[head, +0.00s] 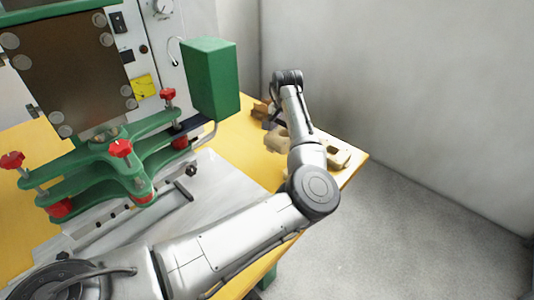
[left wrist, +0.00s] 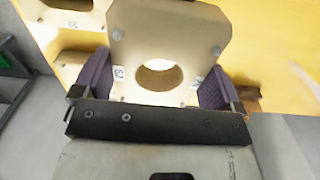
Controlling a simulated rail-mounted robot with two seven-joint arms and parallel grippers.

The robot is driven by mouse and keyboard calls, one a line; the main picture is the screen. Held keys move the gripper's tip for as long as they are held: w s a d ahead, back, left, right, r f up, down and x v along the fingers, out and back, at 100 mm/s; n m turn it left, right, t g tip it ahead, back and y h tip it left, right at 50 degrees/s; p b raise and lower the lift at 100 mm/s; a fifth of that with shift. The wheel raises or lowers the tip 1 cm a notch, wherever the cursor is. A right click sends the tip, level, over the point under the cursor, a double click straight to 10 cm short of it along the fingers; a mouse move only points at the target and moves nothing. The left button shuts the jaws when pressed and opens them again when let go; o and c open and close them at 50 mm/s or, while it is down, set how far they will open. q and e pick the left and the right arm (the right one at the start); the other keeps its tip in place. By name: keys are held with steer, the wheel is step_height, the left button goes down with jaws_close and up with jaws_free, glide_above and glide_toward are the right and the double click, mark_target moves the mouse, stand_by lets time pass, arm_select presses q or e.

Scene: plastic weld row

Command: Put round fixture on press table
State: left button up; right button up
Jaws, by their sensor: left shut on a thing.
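The round fixture (left wrist: 145,35) is a cream plate with a round hole and small pale pegs, filling the middle of the left wrist view. My left gripper (left wrist: 156,82) has its two purple-grey fingers on either side of it and is shut on it. In the head view my left gripper (head: 270,122) is small and partly hidden at the table's far right part, beside cream pieces. I cannot tell whether the fixture is lifted off the yellow table. The press table (head: 225,195), a light grey surface, lies before the green press at left. My right gripper is out of view.
Another cream fixture (head: 340,155) lies near the yellow table's right edge, and a cream one with an opening shows in the left wrist view (left wrist: 85,40). A brown block (head: 261,108) lies behind. The green clamp frame (head: 150,150) with red knobs and a green box (head: 210,80) stand at left.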

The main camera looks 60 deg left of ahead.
arm_select(q)
steer(key=b, duration=0.3)
glide_above(267, 155)
step_height(267, 155, down, 4)
steer(key=shift+a+r, duration=0.1)
steer(key=shift+r, duration=0.1)
step_height(267, 155, down, 4)
steer(key=b, duration=0.2)
steer(key=shift+b, duration=0.4)
steer(key=shift+f+p, duration=0.1)
steer(key=shift+p, duration=0.3)
steer(key=o, duration=0.8)
steer(key=shift+f, duration=0.1)
steer(key=shift+c, duration=0.2)
